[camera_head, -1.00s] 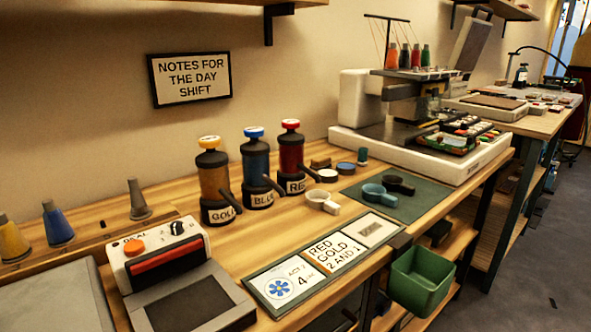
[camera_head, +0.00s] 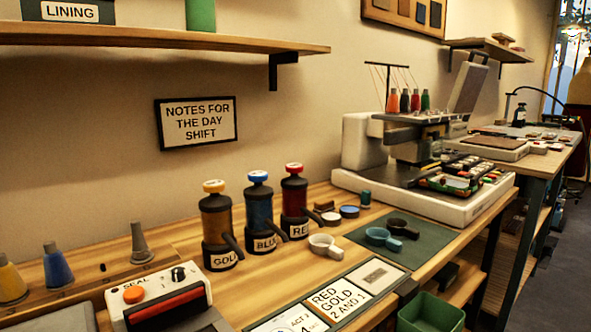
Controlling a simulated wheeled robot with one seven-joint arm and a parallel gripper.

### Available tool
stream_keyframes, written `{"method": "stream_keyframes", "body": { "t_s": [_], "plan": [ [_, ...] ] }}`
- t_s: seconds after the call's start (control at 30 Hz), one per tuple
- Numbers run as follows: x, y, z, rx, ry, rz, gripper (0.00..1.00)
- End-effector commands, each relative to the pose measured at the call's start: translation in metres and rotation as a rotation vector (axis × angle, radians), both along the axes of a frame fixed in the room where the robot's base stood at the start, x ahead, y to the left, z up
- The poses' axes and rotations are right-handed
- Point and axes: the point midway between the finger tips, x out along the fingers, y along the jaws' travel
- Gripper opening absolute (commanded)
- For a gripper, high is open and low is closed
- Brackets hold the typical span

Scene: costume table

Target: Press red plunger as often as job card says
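The red dispenser (camera_head: 294,203) stands on the wooden table, rightmost of three, with a red plunger cap (camera_head: 293,169) on top and a label reading RED. The blue dispenser (camera_head: 259,211) and gold dispenser (camera_head: 217,226) stand to its left. The job card (camera_head: 340,298) lies flat in a tray at the table's front and reads "RED GOLD 2 AND 1". Beside it, a card (camera_head: 291,322) with "ACT" is cut off by the lower edge. All three plunger caps look raised. My gripper is not in view.
A white cup (camera_head: 322,245) stands before the red dispenser. Blue and dark cups sit on a green mat (camera_head: 428,240). The seal machine (camera_head: 158,297) is front left. An embroidery machine (camera_head: 420,160) stands right. A shelf (camera_head: 170,38) overhangs the back.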

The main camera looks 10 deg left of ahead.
Motion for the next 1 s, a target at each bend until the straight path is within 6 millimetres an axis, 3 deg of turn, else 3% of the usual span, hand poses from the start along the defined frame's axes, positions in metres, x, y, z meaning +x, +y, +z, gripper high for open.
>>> {"method": "stream_keyframes", "body": {
  "t_s": [0.4, 0.73, 1.0],
  "plan": [
    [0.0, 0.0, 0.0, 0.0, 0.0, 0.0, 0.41],
    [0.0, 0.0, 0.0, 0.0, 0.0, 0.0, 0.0],
    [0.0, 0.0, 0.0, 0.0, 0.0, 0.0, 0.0]
  ]
}}
